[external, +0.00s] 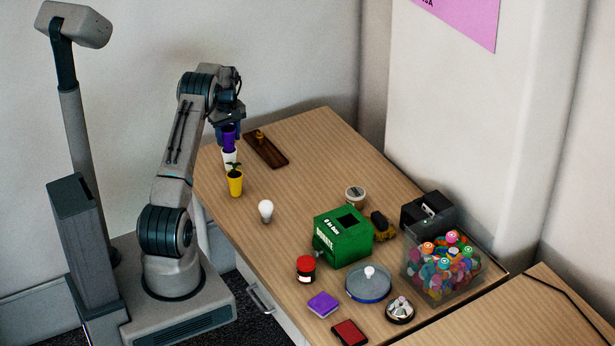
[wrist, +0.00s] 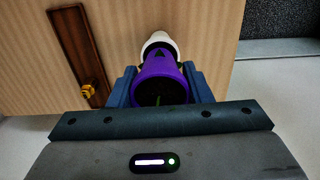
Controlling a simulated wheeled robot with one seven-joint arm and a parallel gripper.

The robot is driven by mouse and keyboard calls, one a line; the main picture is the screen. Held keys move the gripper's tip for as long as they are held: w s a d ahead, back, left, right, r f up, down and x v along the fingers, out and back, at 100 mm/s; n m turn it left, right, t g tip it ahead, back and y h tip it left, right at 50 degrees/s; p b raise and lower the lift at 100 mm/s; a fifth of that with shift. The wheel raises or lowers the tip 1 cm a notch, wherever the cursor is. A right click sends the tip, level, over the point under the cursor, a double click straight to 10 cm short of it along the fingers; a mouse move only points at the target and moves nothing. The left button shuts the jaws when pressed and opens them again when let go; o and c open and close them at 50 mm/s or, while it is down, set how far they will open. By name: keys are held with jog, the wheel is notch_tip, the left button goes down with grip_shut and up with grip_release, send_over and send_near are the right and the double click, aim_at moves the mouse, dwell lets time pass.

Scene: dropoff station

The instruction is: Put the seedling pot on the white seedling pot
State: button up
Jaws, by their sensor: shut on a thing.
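My gripper (external: 228,133) is shut on a purple seedling pot (wrist: 160,80), which sits between its two fingers in the wrist view. The purple pot also shows in the external view (external: 229,145), directly above a white seedling pot (external: 230,160) near the table's left edge. In the wrist view the white pot's rim (wrist: 158,39) shows just beyond the purple pot. I cannot tell whether the two pots touch. A yellow pot with a green seedling (external: 235,184) stands in front of the white pot, its leaves overlapping it in the external view.
A dark wooden tray (external: 272,155) with a small golden object lies right of the pots. A light bulb (external: 266,210) stands in front. A green donation box (external: 343,236), a red-lidded jar (external: 306,268) and a clear bin of coloured items (external: 441,270) are farther right. The far middle table is clear.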

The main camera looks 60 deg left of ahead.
aim_at(228, 128)
jog(key=o, duration=1)
jog(key=shift+f, duration=0.1)
notch_tip(228, 128, up, 12)
jog(key=shift+r+b, duration=0.2)
jog(key=shift+b, duration=0.7)
